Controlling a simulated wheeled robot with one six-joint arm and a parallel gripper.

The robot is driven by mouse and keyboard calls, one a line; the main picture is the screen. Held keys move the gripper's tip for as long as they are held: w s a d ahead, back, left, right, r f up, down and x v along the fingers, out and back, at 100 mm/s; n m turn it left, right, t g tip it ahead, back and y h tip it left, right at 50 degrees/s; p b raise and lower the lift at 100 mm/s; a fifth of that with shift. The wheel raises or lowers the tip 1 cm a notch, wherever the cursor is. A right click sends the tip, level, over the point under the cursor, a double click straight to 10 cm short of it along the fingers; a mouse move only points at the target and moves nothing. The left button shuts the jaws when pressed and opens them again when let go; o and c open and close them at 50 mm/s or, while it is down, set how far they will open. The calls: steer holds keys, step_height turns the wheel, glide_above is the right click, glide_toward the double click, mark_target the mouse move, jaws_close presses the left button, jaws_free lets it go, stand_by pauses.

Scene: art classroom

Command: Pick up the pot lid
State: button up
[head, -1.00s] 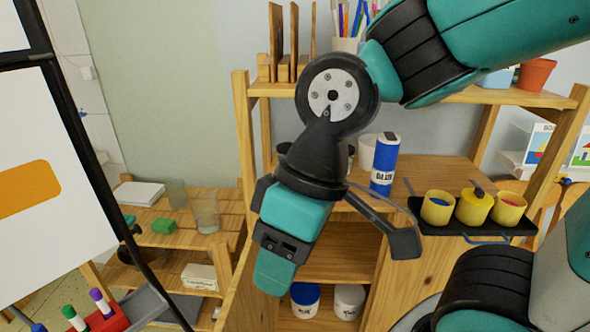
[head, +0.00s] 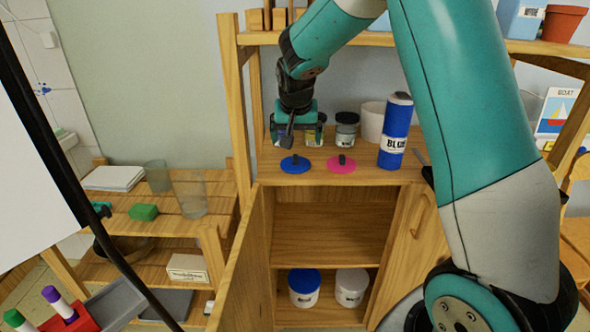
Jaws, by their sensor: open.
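A blue pot lid (head: 295,165) with a dark knob lies flat on the shelf board in the head view. A pink pot lid (head: 341,164) with a knob lies just to its right. I cannot tell which of the two the task means. My gripper (head: 289,140) points down above the blue lid. One finger is plain to see; the other is hard to make out against the jars behind.
Dark-topped jars (head: 346,129), a white container (head: 373,121) and a blue paint bottle (head: 394,130) stand behind and right of the lids. The shelf's left post (head: 235,110) is close to my gripper. An open cabinet door (head: 243,270) stands below.

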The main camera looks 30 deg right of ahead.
mark_target(295, 156)
steer(key=x, duration=0.9)
steer(key=shift+w+f+p, duration=0.15)
steer(key=shift+f+p, duration=0.15)
steer(key=shift+c, duration=0.2)
steer(key=c, duration=0.6)
